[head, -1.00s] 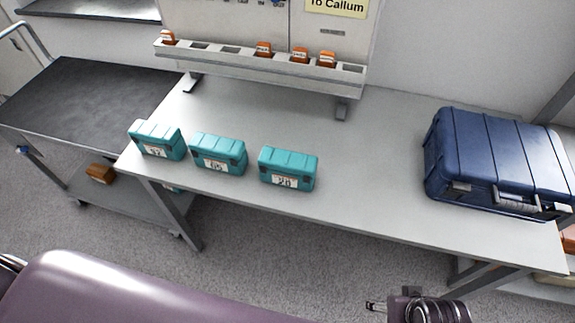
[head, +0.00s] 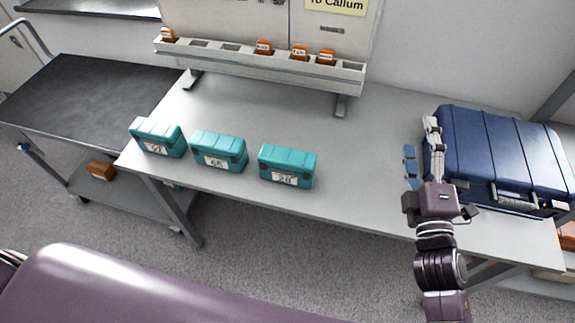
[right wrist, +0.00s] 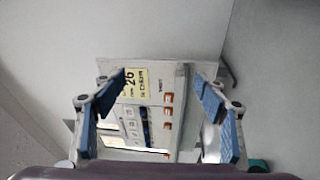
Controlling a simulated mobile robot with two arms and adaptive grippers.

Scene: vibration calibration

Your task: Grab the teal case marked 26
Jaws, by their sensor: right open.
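Three teal cases stand in a row on the grey table: a left case (head: 158,137), a middle case (head: 219,151) and a right case (head: 287,166). Each has a white label on its front. The middle label looks like 65. The right label starts with a 2, its second digit blurred; the left one is hard to read. My right gripper (head: 421,145) is open and empty above the table, well right of the cases and beside the blue suitcase. Its two fingers also show apart in the right wrist view (right wrist: 163,95). My left gripper is not in view.
A blue suitcase (head: 505,155) stands at the table's right. A white rack (head: 220,62) with several orange items stands at the back, under a yellow sign (head: 337,6). The sign shows 26 in the right wrist view (right wrist: 133,85). A dark cart (head: 90,95) adjoins the left. The middle table is clear.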

